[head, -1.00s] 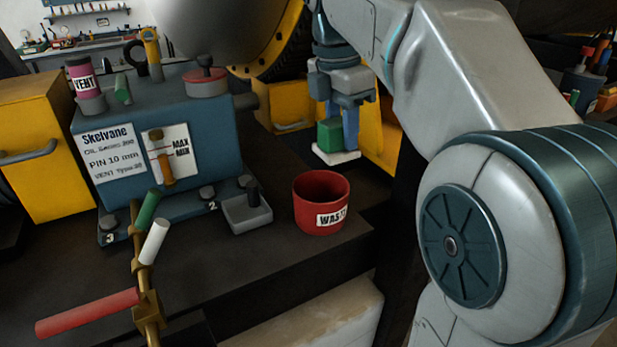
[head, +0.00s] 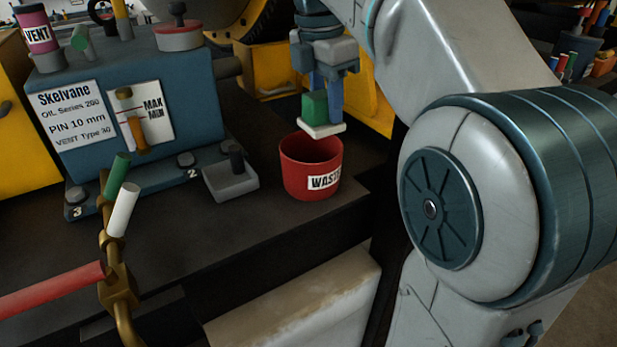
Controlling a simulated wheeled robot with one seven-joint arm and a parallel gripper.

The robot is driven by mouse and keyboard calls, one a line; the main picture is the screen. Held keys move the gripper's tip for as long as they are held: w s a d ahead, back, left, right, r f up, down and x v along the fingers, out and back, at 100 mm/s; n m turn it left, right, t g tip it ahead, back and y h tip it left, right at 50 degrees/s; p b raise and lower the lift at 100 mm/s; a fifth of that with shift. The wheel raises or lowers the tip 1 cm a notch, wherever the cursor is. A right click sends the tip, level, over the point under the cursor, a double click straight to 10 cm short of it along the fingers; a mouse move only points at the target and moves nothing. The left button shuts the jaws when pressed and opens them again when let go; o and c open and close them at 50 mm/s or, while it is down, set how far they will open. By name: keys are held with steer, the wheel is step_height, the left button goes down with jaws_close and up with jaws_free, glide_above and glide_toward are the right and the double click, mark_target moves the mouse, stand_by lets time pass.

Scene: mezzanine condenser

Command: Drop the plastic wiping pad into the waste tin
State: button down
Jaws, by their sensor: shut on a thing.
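The wiping pad (head: 322,130) has a flat white underside and a green block (head: 314,107) on top. My gripper (head: 322,100) points down and is shut on the green block, with blue fingers on either side. The red waste tin (head: 310,182), labelled WASTE, stands upright on the dark bench top. The pad hangs just above the tin's back rim in the picture, over its right half. The pad looks apart from the tin, though exact depth is hard to tell. The tin's inside is dark and partly visible.
A grey tray with a dark peg (head: 232,180) sits left of the tin. The blue Skelvane housing (head: 140,110) stands further left. A brass stand with green, white and red rods (head: 118,285) is in front. The bench edge lies just right of the tin.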

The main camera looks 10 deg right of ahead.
steer(key=shift+f, duration=0.25)
steer(key=c, duration=0.9)
jaws_free()
steer(key=shift+s+a+r+p, duration=0.2)
steer(key=shift+r+p, duration=0.7)
steer(key=shift+r, duration=1.4)
steer(key=shift+w+a+r+p, duration=0.1)
steer(key=shift+a+r+p, duration=0.5)
steer(key=shift+r, duration=1.7)
steer(key=shift+s+r+p, duration=0.15)
steer(key=shift+r+p, duration=1)
steer(key=shift+r, duration=1.15)
steer(key=s+f+m+t, duration=0.1)
steer(key=s+f+m, duration=0.3)
steer(key=f+m, duration=0.3)
steer(key=s+f+m+t+y+b, duration=0.1)
steer(key=s+f+m, duration=0.4)
steer(key=f, duration=0.9)
steer(key=s+d+f+m+t, duration=0.1)
steer(key=s+f+m, duration=0.4)
steer(key=f+m, duration=0.4)
steer(key=shift+f, duration=0.85)
